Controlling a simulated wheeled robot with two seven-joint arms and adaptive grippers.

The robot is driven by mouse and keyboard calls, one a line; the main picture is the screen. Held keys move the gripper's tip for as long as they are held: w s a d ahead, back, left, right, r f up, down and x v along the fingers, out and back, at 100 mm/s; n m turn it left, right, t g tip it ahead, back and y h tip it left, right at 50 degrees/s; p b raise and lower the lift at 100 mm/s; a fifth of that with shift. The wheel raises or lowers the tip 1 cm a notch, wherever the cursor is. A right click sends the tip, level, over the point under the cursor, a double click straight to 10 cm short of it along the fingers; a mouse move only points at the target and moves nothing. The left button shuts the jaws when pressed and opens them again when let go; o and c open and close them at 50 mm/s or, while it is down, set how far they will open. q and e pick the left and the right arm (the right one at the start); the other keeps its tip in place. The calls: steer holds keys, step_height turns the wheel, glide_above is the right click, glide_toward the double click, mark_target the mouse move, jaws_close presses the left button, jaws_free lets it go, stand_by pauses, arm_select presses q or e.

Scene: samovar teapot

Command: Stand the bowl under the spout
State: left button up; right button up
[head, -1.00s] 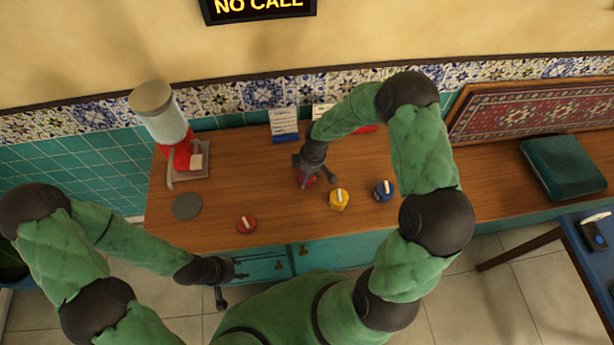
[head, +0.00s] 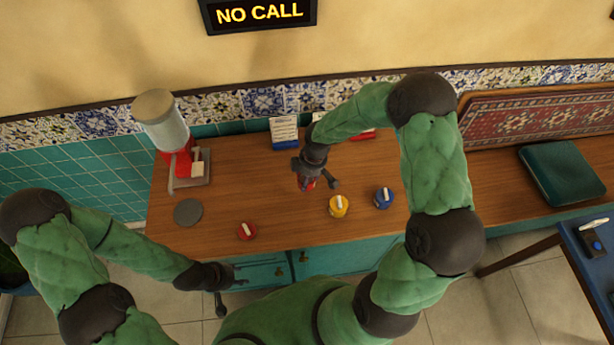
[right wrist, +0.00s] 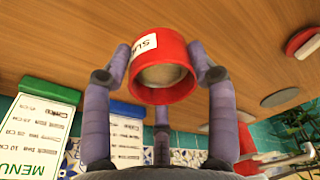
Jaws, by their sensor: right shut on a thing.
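A red bowl (right wrist: 163,72) with a white label beginning "SU" is held between the fingers of my right gripper (right wrist: 160,80). Its round mouth faces the wrist camera and shows a tan inside. In the head view the right gripper (head: 308,180) hides most of the bowl, over the middle of the wooden counter. A dispenser (head: 166,125) with a clear tank, tan lid and red base stands at the counter's left end. Its spout is too small to make out clearly. My left gripper (head: 226,288) is open and empty, in front of the counter.
A grey disc (head: 188,212) and a red lid (head: 247,231) lie on the counter (head: 240,180) at left. Yellow (head: 339,206) and blue (head: 383,198) pots stand right of the bowl. Menu cards (head: 284,132) stand at the back. A teal case (head: 562,172) is farther right.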

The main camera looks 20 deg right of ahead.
arm_select(q)
steer(key=shift+r+p, duration=0.6)
steer(key=shift+r, duration=0.1)
arm_select(e)
steer(key=s+a+r, duration=0.5)
steer(key=s+r, duration=0.2)
steer(key=s, duration=0.4)
steer(key=shift+r, duration=0.4)
steer(key=shift+a, duration=0.1)
